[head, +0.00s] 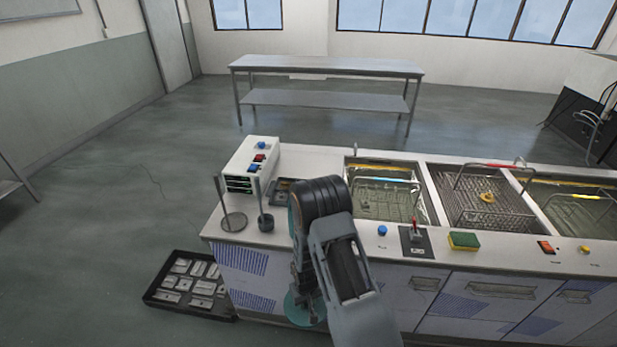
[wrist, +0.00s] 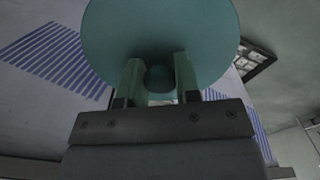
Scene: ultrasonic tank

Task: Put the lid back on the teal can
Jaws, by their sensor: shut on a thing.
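A round teal lid (wrist: 160,28) fills the top middle of the wrist view. Its small knob sits between the two green fingers of my gripper (wrist: 158,70), which is shut on it. In the head view a teal edge of the lid (head: 294,311) shows low beside my arm, in front of the bench's cabinet face; my arm hides the rest of it and the gripper. I cannot make out the teal can in either view.
The bench carries tanks with wire baskets (head: 487,205), a white control box (head: 250,165), upright rod stands (head: 233,221) and a yellow-green sponge (head: 463,241) near its front edge. A black tray of metal parts (head: 150,297) lies on the floor at left. Open floor lies left of the bench.

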